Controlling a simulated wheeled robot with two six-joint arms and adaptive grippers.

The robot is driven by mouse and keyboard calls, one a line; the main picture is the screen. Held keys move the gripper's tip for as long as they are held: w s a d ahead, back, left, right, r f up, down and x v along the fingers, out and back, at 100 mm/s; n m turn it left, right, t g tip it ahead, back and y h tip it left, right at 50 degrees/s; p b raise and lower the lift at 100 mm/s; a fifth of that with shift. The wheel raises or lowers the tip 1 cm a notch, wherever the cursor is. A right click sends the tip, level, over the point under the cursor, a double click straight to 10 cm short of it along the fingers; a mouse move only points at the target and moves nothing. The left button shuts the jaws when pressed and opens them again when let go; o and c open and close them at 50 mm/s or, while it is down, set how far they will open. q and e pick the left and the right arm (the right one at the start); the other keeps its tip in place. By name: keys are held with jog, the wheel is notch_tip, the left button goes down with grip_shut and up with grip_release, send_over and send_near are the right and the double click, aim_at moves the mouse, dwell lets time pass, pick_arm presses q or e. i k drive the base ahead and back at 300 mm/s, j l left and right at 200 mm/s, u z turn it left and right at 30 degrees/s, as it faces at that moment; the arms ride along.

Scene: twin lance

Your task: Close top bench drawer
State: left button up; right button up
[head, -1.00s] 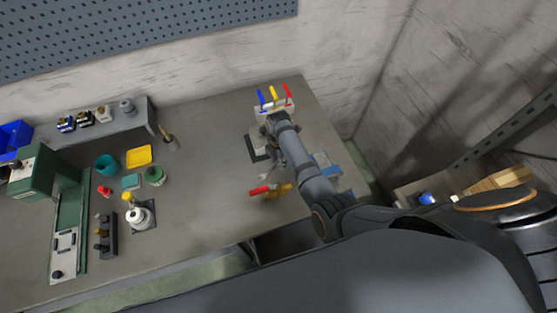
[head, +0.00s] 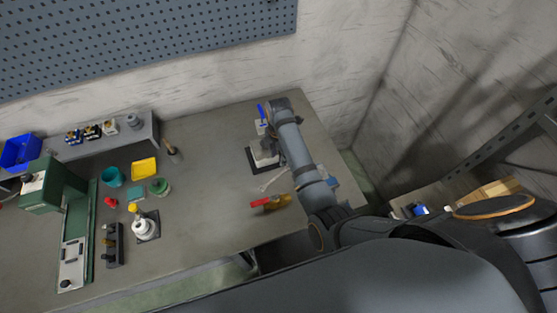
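The workbench (head: 215,205) fills the middle of the head view, seen from above. I cannot make out the top drawer; the bench front is mostly below the edge or behind my own body, with a dark gap (head: 285,250) under the front edge. My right arm reaches over the right part of the bench, and its wrist end (head: 281,104) is near the back edge. The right gripper's fingers are hidden behind the wrist, so their opening does not show. My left gripper is not in view.
A grey vise-like block (head: 263,152), a blue-handled tool (head: 261,112) and red-handled pliers (head: 268,203) lie close to the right arm. A green machine (head: 75,215) and small containers (head: 145,168) occupy the left. The bench middle is clear. Walls stand behind and right.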

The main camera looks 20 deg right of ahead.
aim_at(297, 248)
jog(key=k, duration=1.5)
